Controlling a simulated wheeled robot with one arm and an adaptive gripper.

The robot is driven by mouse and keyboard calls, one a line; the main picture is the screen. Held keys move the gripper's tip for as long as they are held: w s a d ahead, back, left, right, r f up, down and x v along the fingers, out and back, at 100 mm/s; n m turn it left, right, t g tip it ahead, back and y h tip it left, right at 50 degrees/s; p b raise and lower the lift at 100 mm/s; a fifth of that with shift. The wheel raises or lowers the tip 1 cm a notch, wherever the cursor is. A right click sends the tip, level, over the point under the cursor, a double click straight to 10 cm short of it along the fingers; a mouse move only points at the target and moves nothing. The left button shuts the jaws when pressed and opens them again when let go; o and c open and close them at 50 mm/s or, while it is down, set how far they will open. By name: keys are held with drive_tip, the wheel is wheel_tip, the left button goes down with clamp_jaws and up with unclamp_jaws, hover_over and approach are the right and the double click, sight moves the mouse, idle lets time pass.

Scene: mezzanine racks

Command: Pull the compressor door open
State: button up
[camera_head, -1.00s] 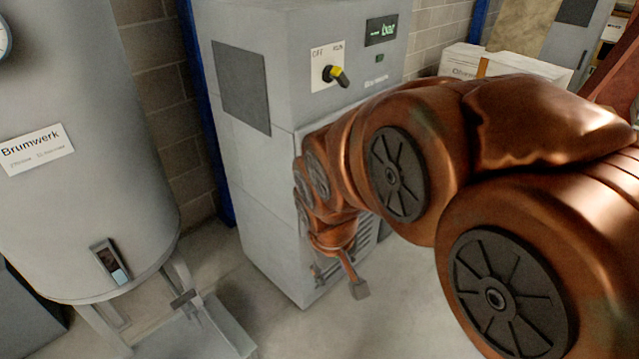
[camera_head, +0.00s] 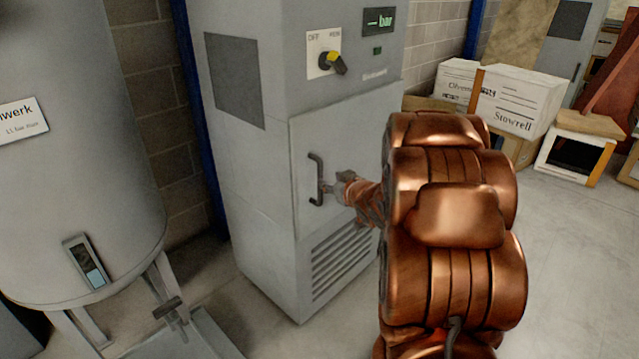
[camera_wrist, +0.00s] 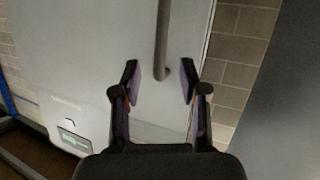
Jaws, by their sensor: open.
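The compressor (camera_head: 268,190) is a tall grey cabinet in the head view, with its door (camera_head: 345,150) closed on the front face. A dark vertical bar handle (camera_head: 316,180) is on the door's left side. My gripper (camera_head: 326,187) is at the handle, just to its right in the head view. In the wrist view my gripper (camera_wrist: 160,85) is open, and the handle (camera_wrist: 162,45) stands between and beyond the two fingertips. I cannot tell whether the fingers touch it. The door (camera_wrist: 120,40) fills much of the wrist view.
A yellow-black rotary switch (camera_head: 331,62) and a display (camera_head: 379,21) are above the door. A grey tank (camera_head: 75,130) on legs stands at left. Boxes (camera_head: 520,98) are stacked at the back right. Floor (camera_head: 570,250) at right is clear.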

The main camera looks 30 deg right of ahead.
drive_tip(key=shift+w+d+f+t+y+b, duration=0.2)
drive_tip(key=shift+w+t+y+b, duration=0.35)
drive_tip(key=shift+w, duration=0.75)
drive_tip(key=shift+w+d+f+t+y+b, duration=0.1)
drive_tip(key=shift+w+f+t+y+b, duration=0.25)
drive_tip(key=shift+w+t, duration=0.7)
drive_tip(key=shift+w+d+f+t+y+b, duration=0.15)
drive_tip(key=shift+w+f+t+y+b, duration=0.2)
drive_tip(key=shift+w, duration=1.25)
drive_tip(key=shift+r, duration=0.1)
clamp_jaws()
